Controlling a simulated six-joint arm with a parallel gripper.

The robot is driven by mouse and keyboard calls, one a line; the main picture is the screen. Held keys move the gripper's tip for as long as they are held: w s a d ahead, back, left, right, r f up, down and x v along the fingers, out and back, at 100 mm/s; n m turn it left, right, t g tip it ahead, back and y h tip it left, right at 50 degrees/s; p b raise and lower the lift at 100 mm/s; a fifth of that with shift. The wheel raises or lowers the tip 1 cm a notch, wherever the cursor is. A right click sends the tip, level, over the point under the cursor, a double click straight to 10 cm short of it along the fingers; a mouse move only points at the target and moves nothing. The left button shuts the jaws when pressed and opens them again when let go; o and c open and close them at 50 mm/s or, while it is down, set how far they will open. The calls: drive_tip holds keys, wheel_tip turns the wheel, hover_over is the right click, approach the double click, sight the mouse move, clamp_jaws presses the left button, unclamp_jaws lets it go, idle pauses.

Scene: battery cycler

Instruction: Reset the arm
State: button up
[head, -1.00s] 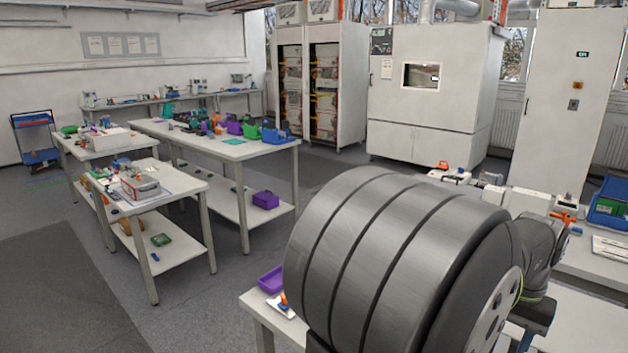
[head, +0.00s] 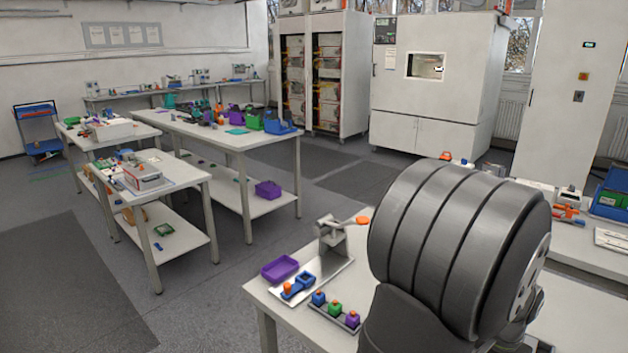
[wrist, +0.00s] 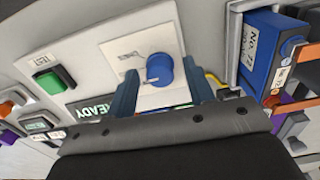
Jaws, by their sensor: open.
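My gripper (wrist: 160,92) shows in the wrist view with its two blue-grey fingers apart. A blue rotary knob (wrist: 160,69) on a light panel plate shows between the fingers; I cannot tell whether they touch it. My gripper is hidden in the head view, where my large grey arm joint fills the lower right and covers part of the near bench.
Wrist view: a green button (wrist: 54,77), a READY display (wrist: 89,108) and a blue box (wrist: 270,52) surround the knob. Head view: the near bench holds a purple tray (head: 280,268) and a lever fixture (head: 332,237). Floor between benches is clear.

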drive_tip(key=shift+r, duration=0.15)
wheel_tip(320, 180, up, 17)
wheel_tip(320, 180, down, 17)
drive_tip(key=shift+f, duration=0.1)
drive_tip(key=n, duration=0.7)
wheel_tip(320, 180, up, 9)
drive_tip(key=n, duration=0.1)
drive_tip(key=shift+r, duration=0.2)
idle(0.6)
drive_tip(key=shift+o, duration=0.2)
